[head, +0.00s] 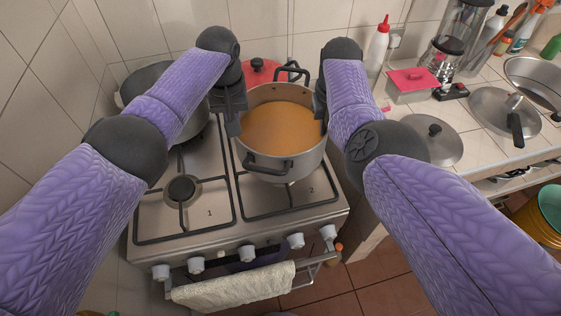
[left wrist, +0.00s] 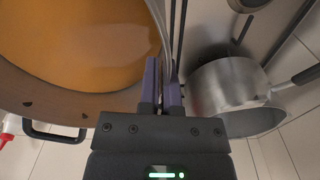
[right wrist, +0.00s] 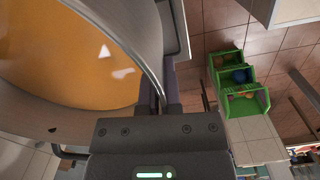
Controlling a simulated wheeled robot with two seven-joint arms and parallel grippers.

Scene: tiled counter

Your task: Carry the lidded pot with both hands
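A grey metal pot (head: 284,164) full of orange soup stands over the front right of the stove, upright, with no lid on it. Its dark handles point to the front and back. My left gripper (head: 233,126) is at its left rim, and my right gripper (head: 321,118) is at its right rim. In the left wrist view the fingers (left wrist: 162,90) are close together with the pot's rim between them. The right wrist view shows the fingers (right wrist: 160,92) likewise closed on the rim. Whether the pot's base touches the grate is unclear.
A grey pot (head: 150,82) stands at the back left and a red lidded pot (head: 262,72) behind. Metal lids (head: 432,140) (head: 490,112), a red-topped box (head: 414,82) and a bottle (head: 378,48) are on the right counter. The front left burner (head: 182,190) is empty.

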